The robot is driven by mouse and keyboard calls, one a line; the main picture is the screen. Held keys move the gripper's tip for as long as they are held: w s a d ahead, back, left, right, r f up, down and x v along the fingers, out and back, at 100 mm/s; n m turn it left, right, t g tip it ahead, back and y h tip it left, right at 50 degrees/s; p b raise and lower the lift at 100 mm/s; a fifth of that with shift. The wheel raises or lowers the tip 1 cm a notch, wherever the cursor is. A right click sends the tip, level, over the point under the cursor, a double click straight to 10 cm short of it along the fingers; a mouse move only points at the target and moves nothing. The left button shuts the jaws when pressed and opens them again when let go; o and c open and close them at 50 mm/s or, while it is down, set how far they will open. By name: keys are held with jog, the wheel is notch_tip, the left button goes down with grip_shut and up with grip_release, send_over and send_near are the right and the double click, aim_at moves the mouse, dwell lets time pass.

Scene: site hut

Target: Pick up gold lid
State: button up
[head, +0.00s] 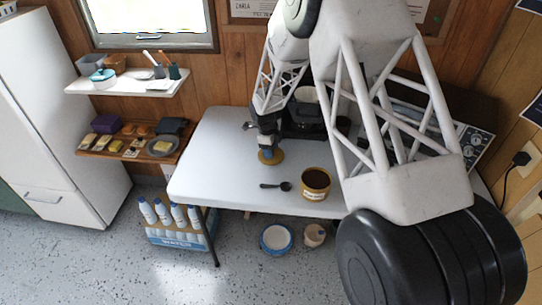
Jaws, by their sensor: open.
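The gold lid (271,158) lies on the white table, near its middle. My gripper (268,149) points down right over the lid and hides part of it. Its jaws are open; whether the fingertips touch the lid or straddle its edge is too small to tell. An open gold tin (316,184) with a pale label and dark contents stands nearer the front of the table, to the right of the lid.
A black scoop (276,186) lies left of the tin. A dark coffee maker (303,122) stands behind my gripper. The left part of the white table (215,165) is clear. Shelves with small items hang at left. A water-bottle crate (178,240) and a bowl (276,239) are on the floor.

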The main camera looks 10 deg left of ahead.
grip_shut()
dwell(0.4)
jog(key=shift+r, duration=0.1)
notch_tip(320, 180, up, 10)
dwell(0.6)
dwell(0.6)
